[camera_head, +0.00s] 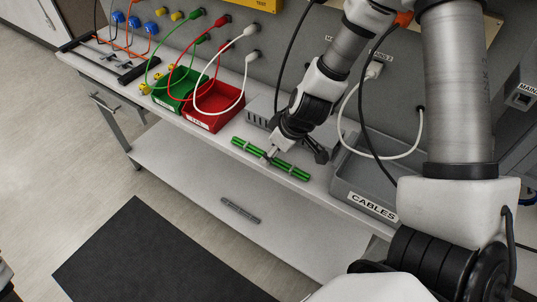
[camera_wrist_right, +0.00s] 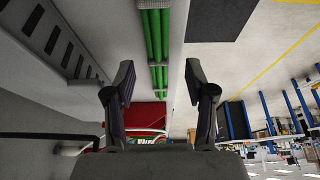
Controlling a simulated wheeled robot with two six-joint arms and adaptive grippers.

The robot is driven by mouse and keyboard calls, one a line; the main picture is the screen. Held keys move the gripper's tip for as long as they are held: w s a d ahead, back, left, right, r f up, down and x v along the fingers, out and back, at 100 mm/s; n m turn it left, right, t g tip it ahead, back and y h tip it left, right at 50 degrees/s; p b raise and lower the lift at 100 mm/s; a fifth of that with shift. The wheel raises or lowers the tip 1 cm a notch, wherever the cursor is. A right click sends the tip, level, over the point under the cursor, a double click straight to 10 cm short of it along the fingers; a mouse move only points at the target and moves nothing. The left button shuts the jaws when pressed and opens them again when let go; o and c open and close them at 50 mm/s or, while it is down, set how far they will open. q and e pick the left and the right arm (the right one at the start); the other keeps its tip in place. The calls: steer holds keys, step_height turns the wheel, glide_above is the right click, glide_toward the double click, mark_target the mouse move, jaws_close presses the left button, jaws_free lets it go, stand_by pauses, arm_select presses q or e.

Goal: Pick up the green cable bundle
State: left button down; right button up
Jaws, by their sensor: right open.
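The green cable bundle (camera_head: 286,168) lies along the front edge of the bench shelf, with light ties around it. My right gripper (camera_head: 294,156) is just above and behind it, fingers spread and partly overlapping it in the head view. In the right wrist view the bundle (camera_wrist_right: 155,45) runs lengthwise between the lines of the two open fingers (camera_wrist_right: 158,82), beyond their tips. The jaws are empty, and contact with the bundle cannot be told. My left gripper is out of view.
A grey bin labelled CABLES (camera_head: 360,197) stands right of the bundle. A red bin (camera_head: 211,121) and a green bin (camera_head: 168,104) stand to its left. A grey slotted box (camera_head: 262,112) is behind. Cables hang from the panel (camera_head: 300,50).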

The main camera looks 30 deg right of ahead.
steer(key=b+x, duration=0.1)
steer(key=x, duration=0.1)
steer(key=shift+w+f, duration=0.2)
steer(key=shift+f, duration=0.1)
steer(key=shift+w+f, duration=0.15)
steer(key=shift+w, duration=0.15)
steer(key=shift+s+r, duration=0.2)
steer(key=shift+r, duration=0.1)
steer(key=shift+s+r, duration=0.1)
steer(key=shift+s, duration=0.05)
steer(key=c, duration=0.4)
jaws_close()
